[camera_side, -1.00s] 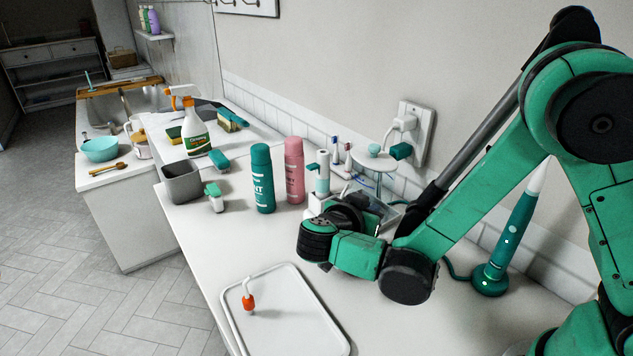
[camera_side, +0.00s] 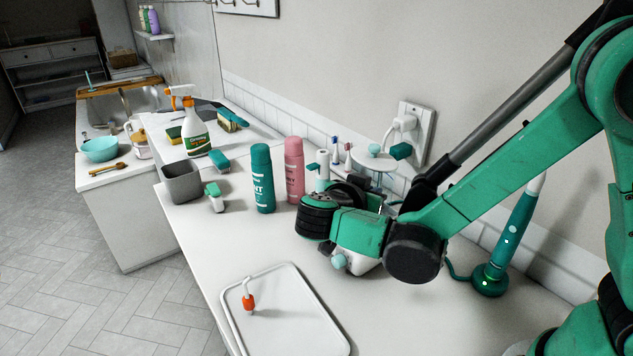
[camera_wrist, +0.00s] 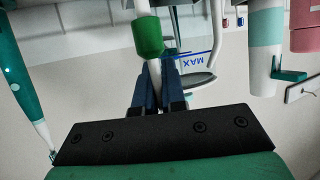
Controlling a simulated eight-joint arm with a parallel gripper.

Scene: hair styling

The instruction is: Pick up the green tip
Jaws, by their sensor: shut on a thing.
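In the wrist view the green tip (camera_wrist: 148,37) is a green collar on a white stem. My gripper (camera_wrist: 156,70) has its dark fingers closed on the white stem, with the green collar just beyond the fingertips. Behind it is a clear container marked MAX (camera_wrist: 190,65). In the side view my wrist hides the fingers and the tip. A white body with a pale teal knob (camera_side: 339,262) shows beneath my wrist.
A white tray (camera_side: 300,325) with an orange-collared tip (camera_side: 248,302) lies in front. A teal bottle (camera_side: 262,180) and pink bottle (camera_side: 294,170) stand behind left.

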